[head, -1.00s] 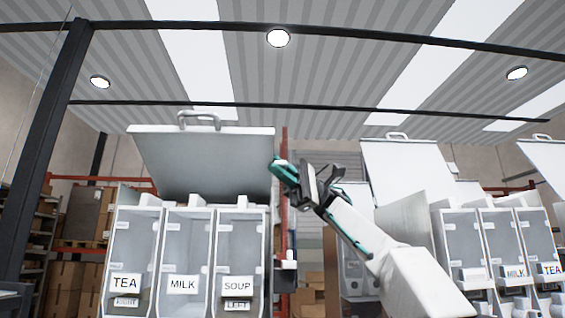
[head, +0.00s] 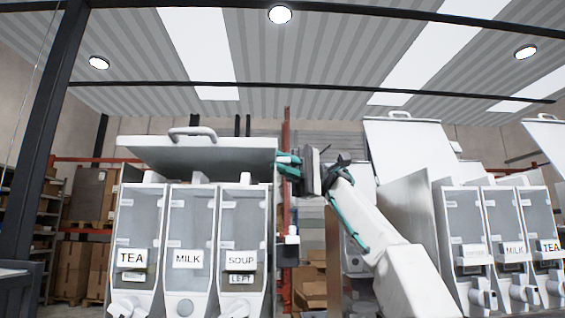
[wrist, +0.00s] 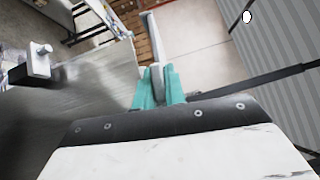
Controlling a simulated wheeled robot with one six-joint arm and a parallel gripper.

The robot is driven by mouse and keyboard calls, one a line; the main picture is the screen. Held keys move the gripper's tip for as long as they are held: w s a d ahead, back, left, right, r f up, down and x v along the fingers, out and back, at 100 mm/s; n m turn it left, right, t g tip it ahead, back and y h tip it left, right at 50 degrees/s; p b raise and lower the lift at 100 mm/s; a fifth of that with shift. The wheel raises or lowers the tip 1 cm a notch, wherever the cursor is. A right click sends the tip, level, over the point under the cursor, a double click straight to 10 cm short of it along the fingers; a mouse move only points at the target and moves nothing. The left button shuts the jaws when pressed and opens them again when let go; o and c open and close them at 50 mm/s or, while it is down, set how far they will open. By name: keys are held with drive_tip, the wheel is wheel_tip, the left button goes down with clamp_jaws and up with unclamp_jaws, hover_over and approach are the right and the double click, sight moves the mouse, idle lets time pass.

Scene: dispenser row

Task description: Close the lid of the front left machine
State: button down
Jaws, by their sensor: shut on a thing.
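The front left machine (head: 190,235) is a white three-bin dispenser with TEA, MILK and SOUP labels and a LEFT tag under SOUP. Its grey lid (head: 200,158), with a handle (head: 192,133) on it, is partly raised above the bins, tilted at a shallow angle. My gripper (head: 284,160) is at the lid's right side edge, with teal fingers shut on it. In the wrist view, the fingers (wrist: 156,88) close around a narrow pale strip of the lid. The exact contact is hard to see in the head view.
Another dispenser (head: 475,240) stands at right, its lid (head: 410,150) raised upright. A further raised lid (head: 545,150) shows at far right. Shelves with boxes (head: 85,250) stand behind at left. A small bracket (head: 291,240) juts from the left machine's right side.

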drive_tip(key=c, duration=1.5)
unclamp_jaws()
drive_tip(key=shift+o, duration=0.2)
